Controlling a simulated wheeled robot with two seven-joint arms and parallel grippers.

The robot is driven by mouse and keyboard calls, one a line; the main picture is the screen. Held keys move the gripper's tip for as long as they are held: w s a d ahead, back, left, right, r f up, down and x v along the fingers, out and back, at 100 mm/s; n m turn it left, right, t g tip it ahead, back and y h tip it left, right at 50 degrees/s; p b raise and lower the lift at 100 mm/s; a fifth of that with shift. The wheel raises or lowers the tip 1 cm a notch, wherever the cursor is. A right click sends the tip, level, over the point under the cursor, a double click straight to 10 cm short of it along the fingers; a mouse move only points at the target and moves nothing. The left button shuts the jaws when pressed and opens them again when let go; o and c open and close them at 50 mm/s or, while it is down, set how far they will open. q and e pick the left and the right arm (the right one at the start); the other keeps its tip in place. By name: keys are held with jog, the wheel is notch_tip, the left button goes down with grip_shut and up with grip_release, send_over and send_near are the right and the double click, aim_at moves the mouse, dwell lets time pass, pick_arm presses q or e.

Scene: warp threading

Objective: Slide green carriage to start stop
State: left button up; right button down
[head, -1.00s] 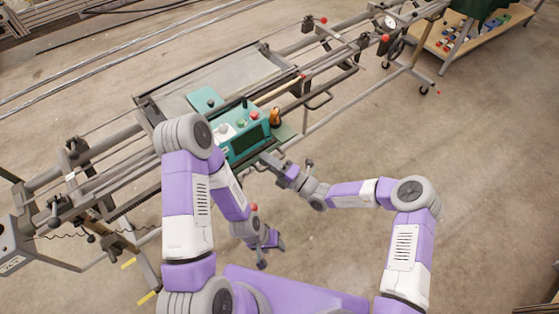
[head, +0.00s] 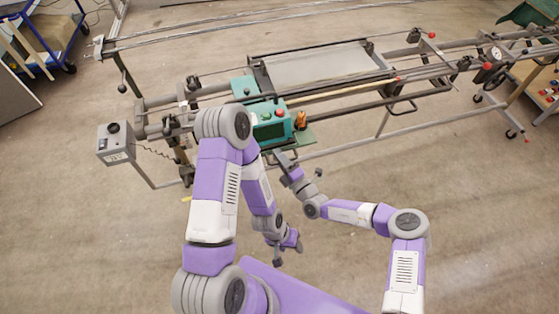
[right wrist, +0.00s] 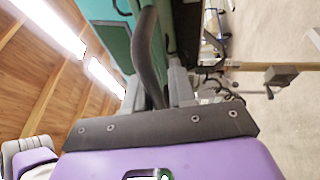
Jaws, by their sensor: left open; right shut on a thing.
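The green carriage (head: 268,122) sits on the loom-like frame's rails, with red and green buttons and a dark screen on its box. My right gripper (head: 283,158) is at its near side. In the right wrist view, the right fingers (right wrist: 155,90) are closed around a dark bar handle (right wrist: 148,50) beside the green carriage body (right wrist: 106,42). My left gripper (head: 288,252) is open and empty, low over the floor in front of the frame. I cannot tell which fitting is the start stop; dark fittings (head: 172,125) stand on the rails left of the carriage.
A grey control box (head: 115,142) with a coiled cable is at the frame's left end. A flat grey panel (head: 325,63) lies behind and right of the carriage. Rails with red-knobbed fittings (head: 463,64) run right. The floor in front is open.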

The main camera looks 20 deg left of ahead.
jog(key=shift+s+a+r, duration=0.4)
jog(key=shift+s+a, duration=0.25)
jog(key=shift+a, duration=0.15)
jog(key=c, duration=1.2)
grip_release()
jog(key=shift+s, duration=0.15)
jog(key=shift+o, duration=0.2)
jog(key=shift+a, duration=0.1)
jog(key=shift+f, duration=0.15)
jog(key=p+v, duration=0.1)
jog(key=v, duration=0.6)
jog(key=shift+d, duration=0.3)
jog(key=shift+s, duration=0.1)
